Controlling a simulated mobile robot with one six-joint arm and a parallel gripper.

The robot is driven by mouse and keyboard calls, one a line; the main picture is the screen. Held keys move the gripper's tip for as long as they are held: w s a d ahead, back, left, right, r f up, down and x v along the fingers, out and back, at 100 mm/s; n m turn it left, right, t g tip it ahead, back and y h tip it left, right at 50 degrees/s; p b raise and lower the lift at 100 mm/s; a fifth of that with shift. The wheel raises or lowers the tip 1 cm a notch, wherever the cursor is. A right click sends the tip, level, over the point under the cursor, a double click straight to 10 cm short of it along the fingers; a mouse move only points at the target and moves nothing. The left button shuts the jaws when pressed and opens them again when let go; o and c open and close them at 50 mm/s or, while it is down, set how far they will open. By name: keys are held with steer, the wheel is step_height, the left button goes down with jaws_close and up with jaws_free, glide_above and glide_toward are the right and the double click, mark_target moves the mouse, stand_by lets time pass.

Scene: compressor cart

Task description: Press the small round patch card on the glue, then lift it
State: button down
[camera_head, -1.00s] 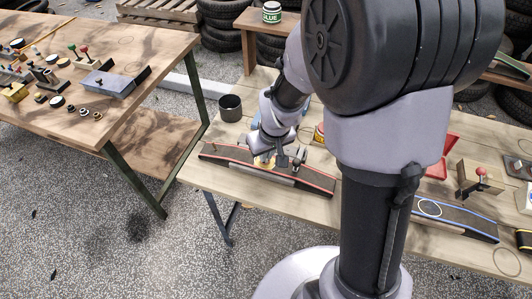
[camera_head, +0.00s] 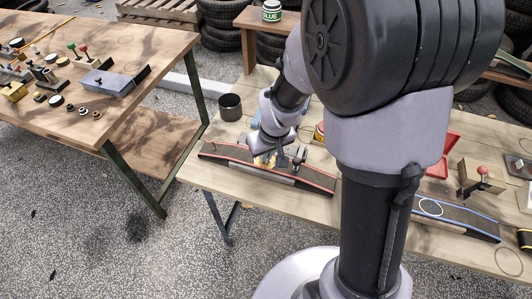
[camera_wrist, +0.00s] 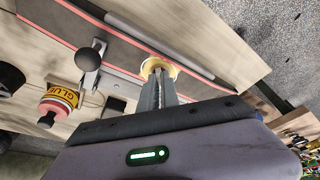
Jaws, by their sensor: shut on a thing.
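In the wrist view my gripper (camera_wrist: 157,82) is shut on a small round yellowish patch card (camera_wrist: 150,65) at its fingertips. The card is over the dark red-edged strip (camera_wrist: 55,28); I cannot tell whether it touches it. Any glue under the card is hidden. In the head view my gripper (camera_head: 272,157) is low over the middle of the same strip (camera_head: 225,154), and part of the card (camera_head: 260,161) shows as a yellowish spot.
A metal piece with a black ball knob (camera_wrist: 88,57) stands close beside my gripper. A glue pot (camera_wrist: 60,101) is nearby. In the head view a dark cup (camera_head: 230,107) stands behind the strip, and a blue-edged strip (camera_head: 455,218) lies to the right.

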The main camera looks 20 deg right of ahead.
stand_by(0.3)
steer(key=c, duration=1)
jaws_free()
steer(key=shift+c, duration=0.2)
step_height(320, 180, up, 4)
steer(key=p, duration=0.3)
jaws_close()
stand_by(0.4)
steer(key=shift+f+b, duration=1.1)
steer(key=shift+f, duration=0.05)
stand_by(1.1)
stand_by(0.6)
